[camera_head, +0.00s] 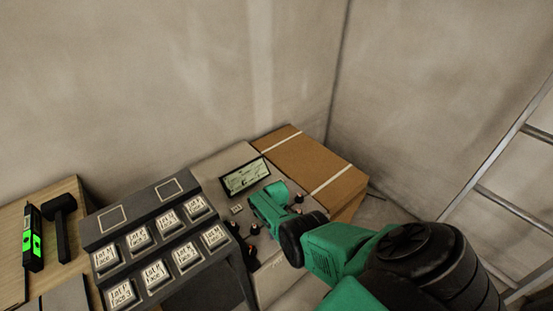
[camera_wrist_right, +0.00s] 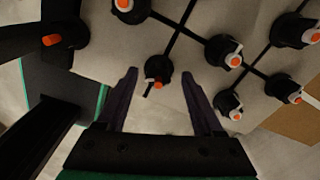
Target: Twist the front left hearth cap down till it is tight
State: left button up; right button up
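One cap (camera_wrist_right: 157,69) sits at a joint near the slab's edge, between and just beyond my right fingertips in the right wrist view. My right gripper (camera_wrist_right: 159,74) is open, with a gap showing on both sides of that cap. In the head view my green right arm reaches over the hearth (camera_head: 210,165) from the right and hides part of it. I cannot tell which cap is the front left one. My left gripper is not in view.
A dark rack of labelled blocks (camera_head: 100,238) stands left of the hearth. A display (camera_head: 246,177) stands at its back. A cardboard box (camera_head: 318,167) lies to the right, a ladder (camera_head: 490,150) beyond.

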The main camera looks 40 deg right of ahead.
notch_tip(320, 180, up, 7)
jog(key=p, duration=0.6)
jog(key=shift+r, duration=0.2)
notch_tip(320, 180, up, 7)
jog(key=p, duration=0.2)
